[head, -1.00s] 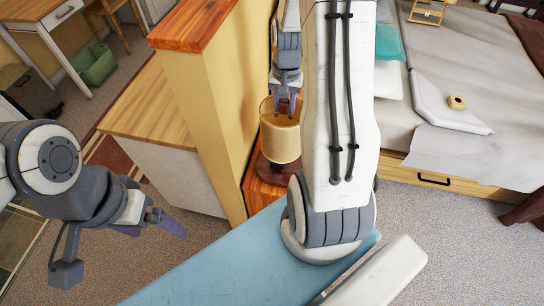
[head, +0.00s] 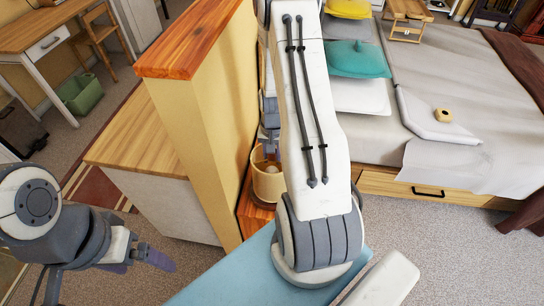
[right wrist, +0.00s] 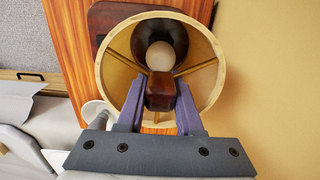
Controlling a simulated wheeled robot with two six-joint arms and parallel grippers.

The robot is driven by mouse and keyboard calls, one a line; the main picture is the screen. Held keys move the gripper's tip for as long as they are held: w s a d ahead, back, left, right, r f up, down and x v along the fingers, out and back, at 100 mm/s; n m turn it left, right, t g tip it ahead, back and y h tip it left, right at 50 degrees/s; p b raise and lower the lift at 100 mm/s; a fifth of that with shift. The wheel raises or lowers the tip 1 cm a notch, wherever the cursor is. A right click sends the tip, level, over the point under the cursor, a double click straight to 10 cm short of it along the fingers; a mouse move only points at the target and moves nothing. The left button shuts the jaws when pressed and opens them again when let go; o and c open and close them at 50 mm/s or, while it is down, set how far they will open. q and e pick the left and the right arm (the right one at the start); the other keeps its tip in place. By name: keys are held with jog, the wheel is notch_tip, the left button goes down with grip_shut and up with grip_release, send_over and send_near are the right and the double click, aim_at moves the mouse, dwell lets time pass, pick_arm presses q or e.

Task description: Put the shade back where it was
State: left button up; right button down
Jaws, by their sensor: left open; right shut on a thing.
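The tan lampshade (head: 268,186) hangs upright at the narrow wooden ledge behind the yellow partition, partly hidden by my right arm. In the right wrist view I look down into its open, pale-rimmed top (right wrist: 215,75), with thin spokes across it. My right gripper (right wrist: 161,88) is shut on the shade's dark red-brown centre knob (right wrist: 161,92). A pale bulb (right wrist: 160,56) shows just beyond the knob, above the dark lamp base (right wrist: 160,32). Whether the shade touches the base is hidden. My left gripper (head: 150,262) is open and empty at lower left, away from the lamp.
The yellow partition (head: 205,125) stands close beside the shade. The wooden bedside top (right wrist: 75,30) is under the lamp. The bed (head: 440,80) with pillows is to the right. A light-blue surface (head: 235,278) lies in front.

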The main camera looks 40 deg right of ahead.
jog(key=shift+f+b, duration=0.4)
jog(key=shift+f, duration=0.15)
jog(key=c, duration=0.6)
grip_release()
jog(key=shift+o, duration=0.2)
jog(key=shift+r, duration=0.1)
notch_tip(320, 180, up, 13)
jog(key=shift+w+d, duration=0.1)
